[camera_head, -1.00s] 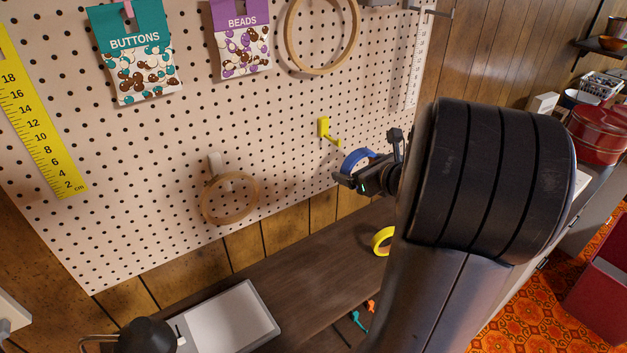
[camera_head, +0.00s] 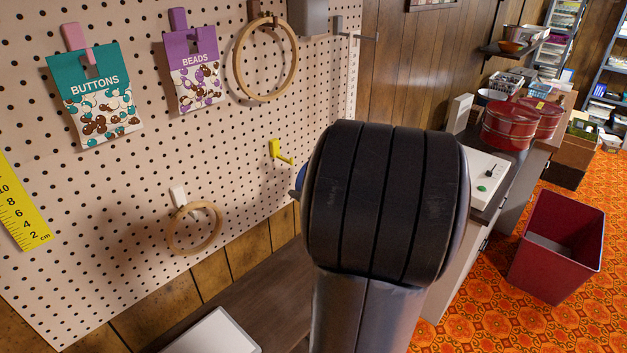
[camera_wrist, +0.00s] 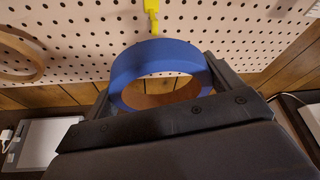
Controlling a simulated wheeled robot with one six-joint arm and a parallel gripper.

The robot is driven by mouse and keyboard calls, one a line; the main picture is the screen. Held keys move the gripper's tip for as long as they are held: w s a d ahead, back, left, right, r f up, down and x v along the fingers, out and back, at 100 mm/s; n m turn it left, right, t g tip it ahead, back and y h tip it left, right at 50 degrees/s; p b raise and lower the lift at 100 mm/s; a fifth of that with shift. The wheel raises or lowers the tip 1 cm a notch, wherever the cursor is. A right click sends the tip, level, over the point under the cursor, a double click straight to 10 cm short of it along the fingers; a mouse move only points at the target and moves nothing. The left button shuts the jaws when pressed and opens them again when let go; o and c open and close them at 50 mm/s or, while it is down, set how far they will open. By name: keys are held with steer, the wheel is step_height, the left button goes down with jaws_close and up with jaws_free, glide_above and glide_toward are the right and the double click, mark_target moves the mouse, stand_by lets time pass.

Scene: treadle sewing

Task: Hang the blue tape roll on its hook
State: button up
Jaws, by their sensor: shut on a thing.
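The blue tape roll (camera_wrist: 160,58) is held between the two fingers of my gripper (camera_wrist: 158,92) in the wrist view, its ring opening facing the camera. In the head view only a sliver of the blue roll (camera_head: 301,177) shows beside my arm, which hides the gripper there. A yellow hook (camera_head: 280,152) is fixed on the pegboard, just up and left of the roll in the head view. In the wrist view the yellow hook (camera_wrist: 152,14) is at the top, above the roll. The roll appears apart from the hook.
The pegboard (camera_head: 130,180) also carries a wooden hoop (camera_head: 194,229) on a white hook, a larger hoop (camera_head: 237,60), and buttons (camera_head: 96,95) and beads (camera_head: 195,70) packets. A dark bench (camera_head: 255,305) lies below. A red bin (camera_head: 560,240) stands on the floor at right.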

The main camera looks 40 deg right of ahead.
steer(key=shift+w+a+f+b, duration=0.1)
steer(key=shift+w+a+b, duration=0.05)
steer(key=shift+w, duration=1.45)
steer(key=shift+w+a+f+b, duration=0.1)
steer(key=shift+w, duration=1.55)
steer(key=shift+w+a+b, duration=0.15)
steer(key=shift+w, duration=1.45)
steer(key=shift+f+b, duration=0.85)
steer(key=o, duration=0.8)
